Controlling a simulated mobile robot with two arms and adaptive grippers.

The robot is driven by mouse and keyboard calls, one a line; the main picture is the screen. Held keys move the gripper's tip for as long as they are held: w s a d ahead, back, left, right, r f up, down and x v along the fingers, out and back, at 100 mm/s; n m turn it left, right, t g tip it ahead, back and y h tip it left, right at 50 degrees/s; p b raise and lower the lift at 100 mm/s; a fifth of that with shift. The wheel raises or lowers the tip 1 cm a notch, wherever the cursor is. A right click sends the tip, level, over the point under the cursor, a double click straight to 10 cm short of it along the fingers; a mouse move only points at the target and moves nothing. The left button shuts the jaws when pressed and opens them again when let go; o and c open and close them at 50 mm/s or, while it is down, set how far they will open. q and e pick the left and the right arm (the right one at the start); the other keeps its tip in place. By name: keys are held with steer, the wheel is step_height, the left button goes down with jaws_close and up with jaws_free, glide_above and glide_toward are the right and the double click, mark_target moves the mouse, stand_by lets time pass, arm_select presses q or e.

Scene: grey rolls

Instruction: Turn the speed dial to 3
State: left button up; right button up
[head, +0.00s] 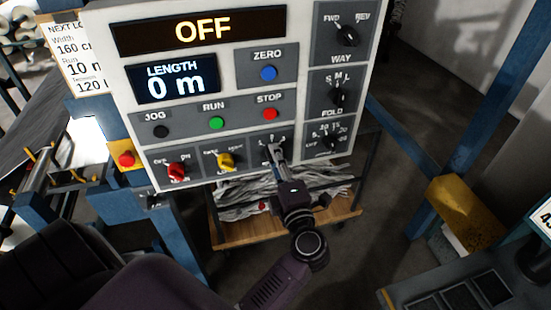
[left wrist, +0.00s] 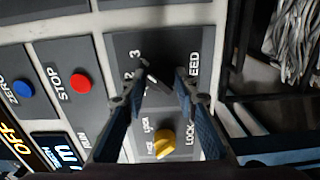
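The speed dial (left wrist: 158,88) is a small dark knob on a grey plate in the left wrist view. The figures 3 and 2 show to its left, and the end of the word SPEED shows to its right. My left gripper (left wrist: 162,80) has its two fingertips apart, one on each side of the dial. I cannot tell whether they touch it. In the head view my left gripper (head: 275,150) reaches up to the lower row of the control panel (head: 205,183) and hides most of the speed dial. My right gripper is not in view.
A yellow lock knob (head: 226,160) and a red knob (head: 177,170) sit left of the speed dial. A dark dial (head: 332,139) is to its right; the red STOP button (head: 270,114) is above. The display (head: 200,31) reads OFF. A grey bundle (head: 245,198) lies on a shelf below.

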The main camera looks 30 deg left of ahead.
arm_select(q)
steer(key=o, duration=0.4)
steer(key=shift+o, duration=0.2)
